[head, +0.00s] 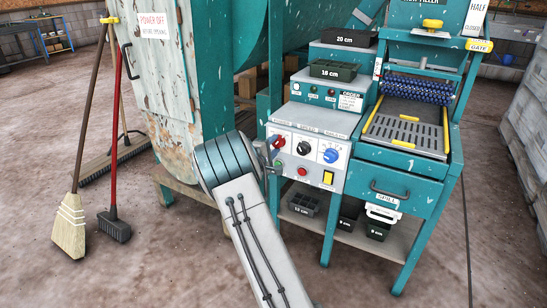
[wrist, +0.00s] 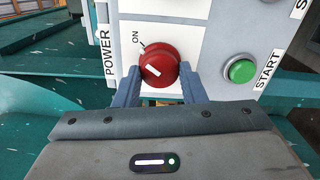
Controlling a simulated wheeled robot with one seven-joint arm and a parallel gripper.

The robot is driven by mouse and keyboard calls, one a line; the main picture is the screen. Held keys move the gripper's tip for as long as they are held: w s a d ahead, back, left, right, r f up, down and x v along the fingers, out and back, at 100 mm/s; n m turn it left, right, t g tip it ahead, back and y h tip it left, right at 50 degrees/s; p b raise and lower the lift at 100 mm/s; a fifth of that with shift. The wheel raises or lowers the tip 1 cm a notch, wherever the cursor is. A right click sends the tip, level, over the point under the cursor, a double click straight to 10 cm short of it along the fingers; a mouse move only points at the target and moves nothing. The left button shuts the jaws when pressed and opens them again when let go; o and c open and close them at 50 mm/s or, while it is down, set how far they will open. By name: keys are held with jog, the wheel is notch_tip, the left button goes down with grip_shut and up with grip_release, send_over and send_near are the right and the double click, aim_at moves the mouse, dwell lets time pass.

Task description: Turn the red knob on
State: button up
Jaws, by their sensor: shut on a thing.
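The red knob (wrist: 160,68) is on a white control panel, beside the labels "POWER" and "ON". Its white pointer mark is tilted, running from upper left to lower right. In the head view the red knob (head: 279,141) is at the panel's left edge, partly covered by my gripper. My gripper (wrist: 158,82) has one blue-grey finger on each side of the knob's lower part and is shut on it. In the head view my gripper (head: 270,150) reaches the panel from the left.
A green start button (wrist: 240,70) is right of the knob. A black knob (head: 304,148), a blue knob (head: 331,155), a red button (head: 302,171) and a yellow switch (head: 327,177) share the panel. A broom (head: 70,222) and a red-handled brush (head: 115,225) stand at left.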

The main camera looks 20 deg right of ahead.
jog(key=shift+f+m+b, duration=0.2)
jog(key=shift+m+b, duration=0.6)
jog(key=shift+b, duration=0.45)
jog(key=shift+r, duration=0.15)
jog(key=o, duration=1)
jog(key=p+v, duration=0.3)
jog(key=v, duration=1)
jog(key=shift+s+a, duration=0.25)
jog(key=shift+a, duration=0.05)
